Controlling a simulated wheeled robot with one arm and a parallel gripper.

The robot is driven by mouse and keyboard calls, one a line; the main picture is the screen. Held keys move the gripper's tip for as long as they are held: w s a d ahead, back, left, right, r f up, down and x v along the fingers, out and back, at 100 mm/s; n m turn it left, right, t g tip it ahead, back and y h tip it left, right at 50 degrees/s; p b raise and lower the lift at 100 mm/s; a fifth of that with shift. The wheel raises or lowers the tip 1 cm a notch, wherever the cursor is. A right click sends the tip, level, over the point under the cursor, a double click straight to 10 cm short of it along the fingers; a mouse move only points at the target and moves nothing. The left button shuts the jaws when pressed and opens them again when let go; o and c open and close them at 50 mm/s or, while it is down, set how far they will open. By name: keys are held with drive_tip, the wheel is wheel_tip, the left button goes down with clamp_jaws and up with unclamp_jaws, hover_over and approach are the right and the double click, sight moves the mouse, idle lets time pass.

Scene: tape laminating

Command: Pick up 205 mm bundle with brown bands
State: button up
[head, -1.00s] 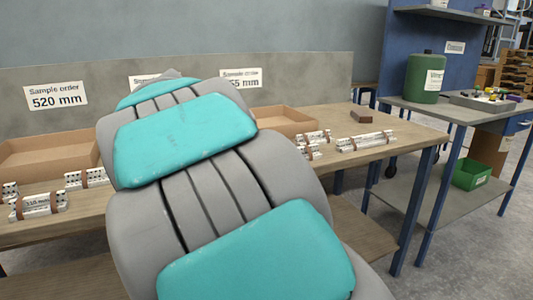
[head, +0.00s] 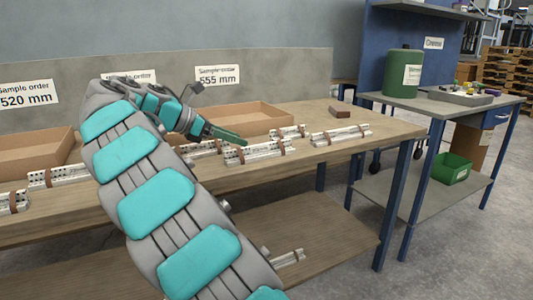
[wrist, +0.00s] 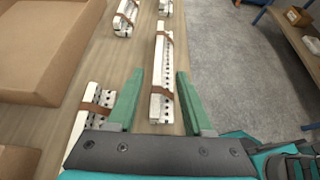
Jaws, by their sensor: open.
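Several white perforated bundles with brown bands lie on the wooden table; no length can be read on them. In the head view, one bundle (head: 256,152) lies just below my gripper (head: 226,136). In the wrist view, my gripper (wrist: 158,100) is open, with green fingers either side of a bundle (wrist: 163,72) lying lengthwise between them. Nothing is held; I cannot tell how high the fingertips are above the table. Another bundle (wrist: 90,112) lies just left of the left finger. Further bundles (head: 341,135) and (head: 288,132) lie to the right.
Open cardboard boxes (head: 250,110) and (head: 38,148) stand at the table's back, below "Sample order" signs. A small brown block (head: 340,112) lies near the right end. The table edge runs close right of the bundle in the wrist view. A bundle (head: 288,258) lies on the lower shelf.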

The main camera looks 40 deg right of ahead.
sight(258, 145)
drive_tip(key=x, duration=0.7)
drive_tip(key=shift+w+d+r+b, duration=0.1)
drive_tip(key=shift+r+b, duration=0.1)
drive_tip(key=shift+b, duration=0.2)
clamp_jaws()
idle(1.0)
